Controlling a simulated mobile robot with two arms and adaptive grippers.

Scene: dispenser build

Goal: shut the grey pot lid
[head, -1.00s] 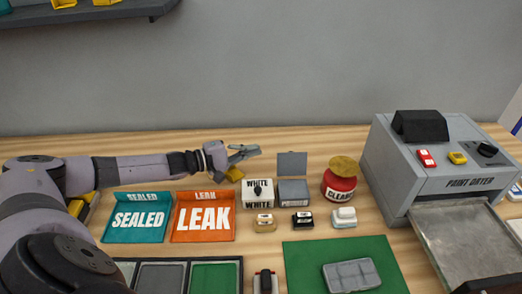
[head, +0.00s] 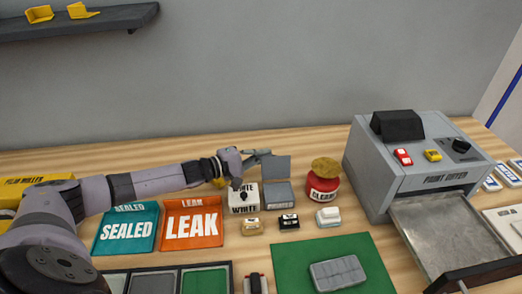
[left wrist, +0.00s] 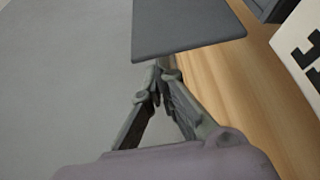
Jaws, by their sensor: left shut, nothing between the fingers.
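The grey pot (head: 277,196) stands on the table between the white pot (head: 244,198) and the red jar. Its flat grey lid (head: 277,170) stands raised at the pot's back edge. The lid also fills the top of the left wrist view (left wrist: 185,28). My left gripper (head: 266,153) is shut and empty, at the upper left of the lid. In the left wrist view its closed fingertips (left wrist: 162,72) are just below the lid's edge; I cannot tell whether they touch it. My right gripper is not in view.
The red jar (head: 322,188) with a tan top stands to the right of the grey pot. The LEAK tray (head: 192,229) lies at left; the grey dryer (head: 400,180) stands at right.

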